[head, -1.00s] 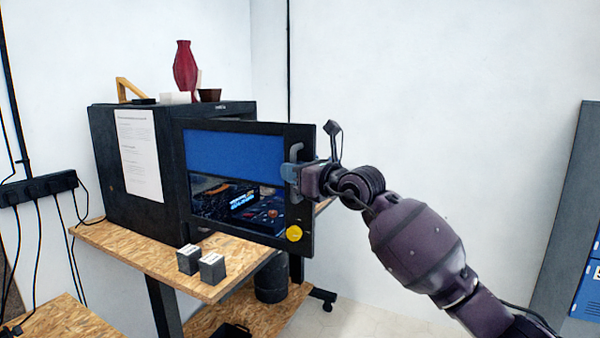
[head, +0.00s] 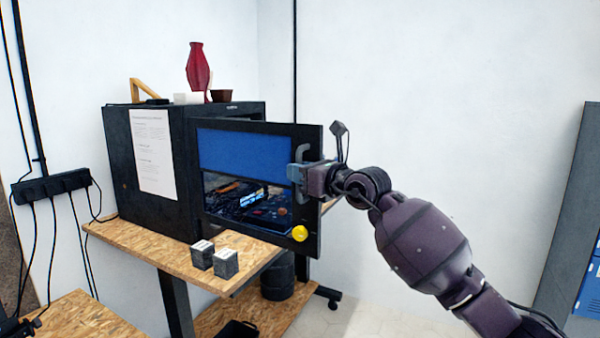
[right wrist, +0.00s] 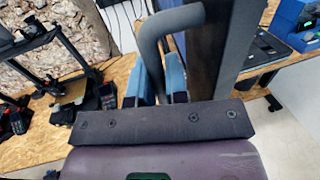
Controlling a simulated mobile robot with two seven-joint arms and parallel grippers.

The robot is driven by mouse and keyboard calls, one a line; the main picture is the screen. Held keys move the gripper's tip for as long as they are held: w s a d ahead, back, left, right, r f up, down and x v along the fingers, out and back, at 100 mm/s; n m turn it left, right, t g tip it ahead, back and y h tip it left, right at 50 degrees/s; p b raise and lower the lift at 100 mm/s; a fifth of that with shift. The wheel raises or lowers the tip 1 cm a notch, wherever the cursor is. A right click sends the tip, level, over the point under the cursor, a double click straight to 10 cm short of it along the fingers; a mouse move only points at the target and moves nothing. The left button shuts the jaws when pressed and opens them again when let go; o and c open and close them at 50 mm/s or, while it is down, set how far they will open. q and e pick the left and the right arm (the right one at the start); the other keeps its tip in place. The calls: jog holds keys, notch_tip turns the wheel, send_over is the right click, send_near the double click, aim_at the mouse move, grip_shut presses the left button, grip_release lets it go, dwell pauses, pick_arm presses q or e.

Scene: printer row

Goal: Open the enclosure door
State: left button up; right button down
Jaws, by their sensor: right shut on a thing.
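The enclosure (head: 122,165) is a black box on a wooden table. Its door (head: 312,225), a black frame with a blue upper panel and a dark lower window, stands partly open, swung out from the box's front left edge. The grey bar handle (head: 308,152) is near the door's free edge. My right gripper (head: 298,173) is shut on this handle. In the right wrist view, its blue fingers (right wrist: 155,82) are on either side of the curved handle (right wrist: 150,50), beside the door's edge (right wrist: 217,45). My left gripper is not in view.
A red vase (head: 198,68), a brown pot (head: 221,96) and a wooden bracket (head: 147,87) are on top of the enclosure. Two small dark blocks (head: 225,264) sit on the table (head: 150,250) in front. A grey-blue cabinet (head: 570,220) stands far right. Open floor lies between.

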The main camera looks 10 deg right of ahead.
jog(key=c, duration=1.4)
grip_release()
jog(key=shift+b+v, duration=0.9)
jog(key=shift+v, duration=4.5)
